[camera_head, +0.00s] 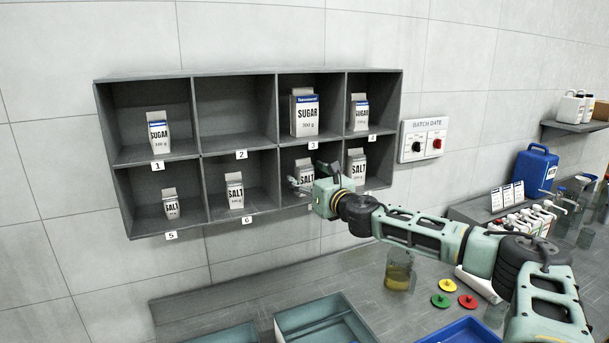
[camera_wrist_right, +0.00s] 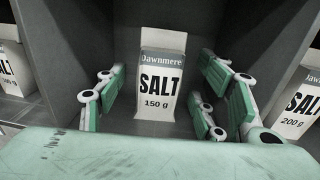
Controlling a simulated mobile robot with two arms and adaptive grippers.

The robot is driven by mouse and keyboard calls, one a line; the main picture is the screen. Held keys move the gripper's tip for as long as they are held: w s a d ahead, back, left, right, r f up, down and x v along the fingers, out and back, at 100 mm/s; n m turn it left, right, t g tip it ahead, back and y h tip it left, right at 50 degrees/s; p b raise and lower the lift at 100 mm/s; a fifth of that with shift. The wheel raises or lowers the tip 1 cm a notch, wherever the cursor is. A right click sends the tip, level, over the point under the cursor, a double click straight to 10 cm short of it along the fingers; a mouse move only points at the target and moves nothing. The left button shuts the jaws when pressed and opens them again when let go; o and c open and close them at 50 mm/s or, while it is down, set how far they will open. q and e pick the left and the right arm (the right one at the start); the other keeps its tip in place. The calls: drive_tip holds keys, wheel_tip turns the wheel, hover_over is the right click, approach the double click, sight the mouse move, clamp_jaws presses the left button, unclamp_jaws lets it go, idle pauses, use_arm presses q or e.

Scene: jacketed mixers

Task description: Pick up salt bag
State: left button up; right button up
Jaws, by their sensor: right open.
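A white salt bag (camera_wrist_right: 160,85) marked 150 g stands upright in a shelf compartment, ahead of and between the open fingers of my right gripper (camera_wrist_right: 158,100). In the head view the same salt bag (camera_head: 305,172) is partly hidden by my right gripper (camera_head: 312,184), which reaches into the lower row, third compartment from the left. Other salt bags stand in the lower row: a small one (camera_head: 171,206) above label 5, one (camera_head: 235,194) above label 6, and one (camera_head: 356,166) at the right, marked 200 g in the wrist view (camera_wrist_right: 302,105). My left gripper is out of view.
The grey shelf (camera_head: 240,157) has dividers close on both sides of my right gripper. Sugar bags (camera_head: 305,115) stand in the upper row; compartment 2 is empty. Below are teal trays (camera_head: 300,318), a jug (camera_head: 399,272) and coloured discs (camera_head: 448,286).

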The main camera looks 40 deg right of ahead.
sight(307, 167)
drive_tip(key=shift+x, duration=0.95)
drive_tip(key=shift+s, duration=0.1)
drive_tip(key=c, duration=0.5)
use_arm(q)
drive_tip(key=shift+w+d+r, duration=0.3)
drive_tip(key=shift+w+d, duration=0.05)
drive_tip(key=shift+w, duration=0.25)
use_arm(e)
drive_tip(key=c, duration=0.9)
drive_tip(key=shift+r, duration=0.1)
